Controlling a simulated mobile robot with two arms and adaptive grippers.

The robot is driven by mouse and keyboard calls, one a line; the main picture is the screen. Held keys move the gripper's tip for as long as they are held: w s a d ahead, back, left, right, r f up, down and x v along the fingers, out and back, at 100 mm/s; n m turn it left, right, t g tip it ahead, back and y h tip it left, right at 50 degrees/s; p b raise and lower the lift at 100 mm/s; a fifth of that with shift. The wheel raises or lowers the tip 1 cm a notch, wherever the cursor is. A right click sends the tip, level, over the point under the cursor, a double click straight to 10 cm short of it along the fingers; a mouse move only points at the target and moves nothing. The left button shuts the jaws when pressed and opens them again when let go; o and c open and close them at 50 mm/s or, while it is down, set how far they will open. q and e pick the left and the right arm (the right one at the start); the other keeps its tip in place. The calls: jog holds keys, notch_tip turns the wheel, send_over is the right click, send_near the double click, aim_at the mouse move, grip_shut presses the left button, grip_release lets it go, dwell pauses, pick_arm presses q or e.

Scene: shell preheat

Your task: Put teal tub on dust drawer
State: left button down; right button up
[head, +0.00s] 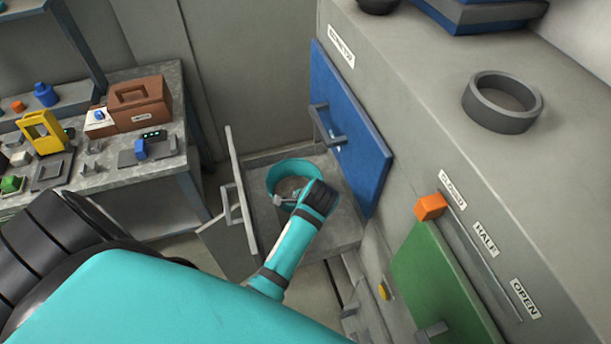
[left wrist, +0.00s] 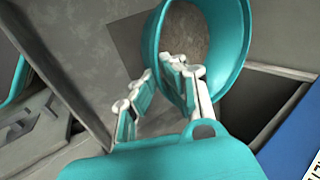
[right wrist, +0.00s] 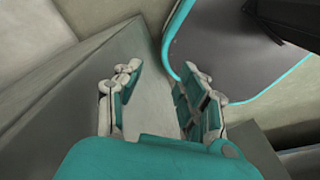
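The teal tub (head: 272,182), open-topped and round, is in or just over an open grey drawer (head: 345,228) under the blue door. I cannot tell whether it rests on the drawer floor. My left gripper (head: 284,201) is at the tub's near rim. In the left wrist view (left wrist: 160,98) its fingers are apart, one overlapping the tub's opening (left wrist: 235,60) and the other outside its wall. Contact with the wall is not clear. My right gripper (right wrist: 160,98) is open and empty beside a grey panel; it is out of the head view.
The drawer's front panel with a handle (head: 230,205) stands left of the tub. The blue door (head: 350,130) rises close on the right. A green panel (head: 440,275) and an orange slider knob (head: 430,207) are farther right. A cluttered bench (head: 130,170) stands left.

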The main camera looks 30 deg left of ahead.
pick_arm(q)
jog(key=shift+f, duration=3.3)
jog(key=c, duration=1.5)
grip_release()
jog(key=shift+f, duration=0.1)
